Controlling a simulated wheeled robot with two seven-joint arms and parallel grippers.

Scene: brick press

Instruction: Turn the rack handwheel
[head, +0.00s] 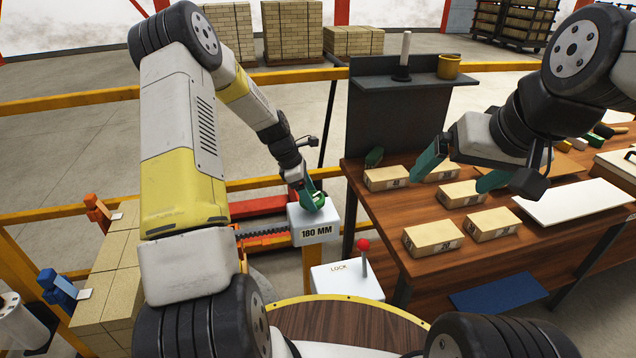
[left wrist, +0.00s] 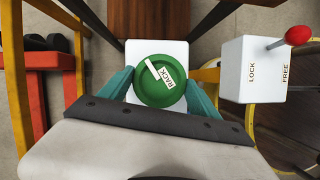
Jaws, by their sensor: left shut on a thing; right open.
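The rack handwheel is a round green knob (left wrist: 160,80) marked RACK with a white pointer line, on top of a white box (head: 313,228) labelled 180 MM. My left gripper (left wrist: 160,88) is shut on the handwheel, one teal finger on each side. In the head view the left gripper (head: 312,197) partly hides the knob. A toothed rack bar (head: 265,238) runs left from the box. My right gripper (head: 462,168) is open and empty above the brick table.
A white lock box (head: 345,283) with a red-knobbed lever (head: 364,245) stands in front of the handwheel box. Several tan bricks (head: 433,238) and a white board (head: 570,200) lie on the wooden table (head: 400,275). A yellow rail (head: 80,212) runs at the left.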

